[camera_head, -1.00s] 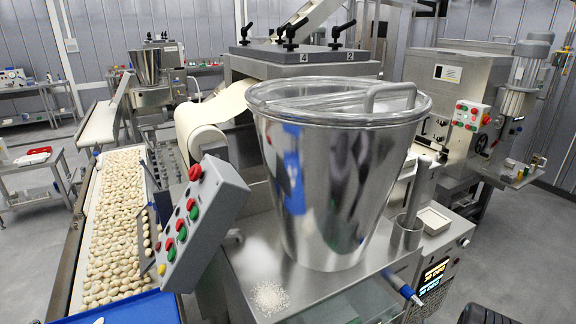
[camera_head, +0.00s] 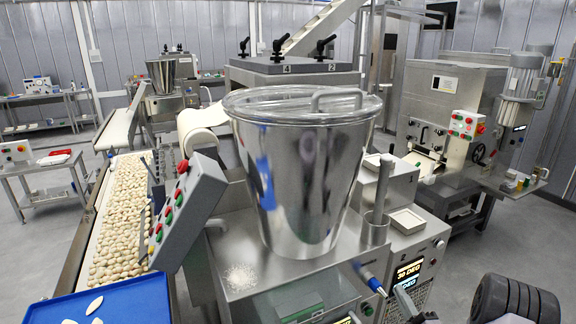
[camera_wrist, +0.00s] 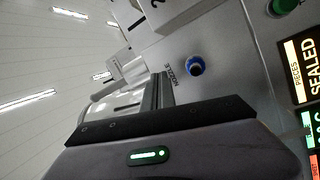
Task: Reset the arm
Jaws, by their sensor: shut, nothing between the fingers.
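My gripper (camera_wrist: 160,90) shows in the wrist view as a dark bar with fingers together and nothing between them. It is tilted beside a grey machine face with a blue knob (camera_wrist: 196,66) and lit displays (camera_wrist: 303,65). In the head view a dark joint of my arm shows at the bottom right, and the fingertips are hard to make out there. The large steel hopper (camera_head: 300,185) with a clear lid stands upright in the middle, on the steel machine (camera_head: 240,285).
A conveyor (camera_head: 120,215) full of pasta pieces runs along the left, with a blue tray (camera_head: 100,303) at its near end. A tilted button panel (camera_head: 185,212) stands between conveyor and hopper. A second machine (camera_head: 455,95) is at the right; the floor (camera_head: 520,235) before it is clear.

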